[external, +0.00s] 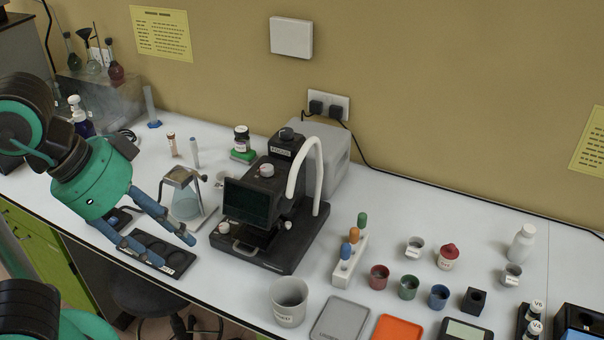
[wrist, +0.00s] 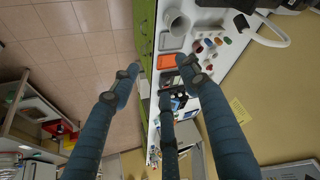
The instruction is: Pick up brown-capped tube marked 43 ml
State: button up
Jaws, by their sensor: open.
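A slim tube with a brownish cap (external: 172,146) stands upright on the white bench, behind the flask stand in the external view. Its marking is too small to read.
A flask stand (external: 186,190) and a black instrument (external: 265,210) stand close to the right of my gripper. The black tray (external: 178,266) lies below it. Small cups, a tube rack (external: 345,268) and flat trays fill the right side.

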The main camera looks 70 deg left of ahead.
jog(key=shift+r, duration=0.1)
jog(key=w+a+r+g+y+p, duration=0.15)
jog(key=w+a+r+p, duration=0.4)
jog(key=w+a, duration=0.95)
jog(key=w+a+g+p, duration=0.1)
jog(key=w+a, duration=0.3)
jog(key=a, duration=0.9)
jog(key=w+a+g+p, duration=0.15)
jog(key=w+a, duration=0.35)
jog(key=a, duration=0.7)
jog(key=s+a+f+p, duration=0.2)
jog(key=s+a+f, duration=0.3)
jog(key=a, duration=0.7)
jog(key=s+a+f+g+p, duration=0.1)
jog(key=s+a+f, duration=0.2)
jog(key=a+f, duration=0.6)
jog(key=s+a+f+p, duration=0.2)
jog(key=s+a+f, duration=0.2)
jog(key=a, duration=1)
jog(key=s+a+f+h+p, duration=0.1)
jog(key=s+a+f+p, duration=0.1)
jog(key=s+a+f, duration=0.8)
jog(key=shift+n+g, duration=0.3)
jog(key=shift+n, duration=0.1)
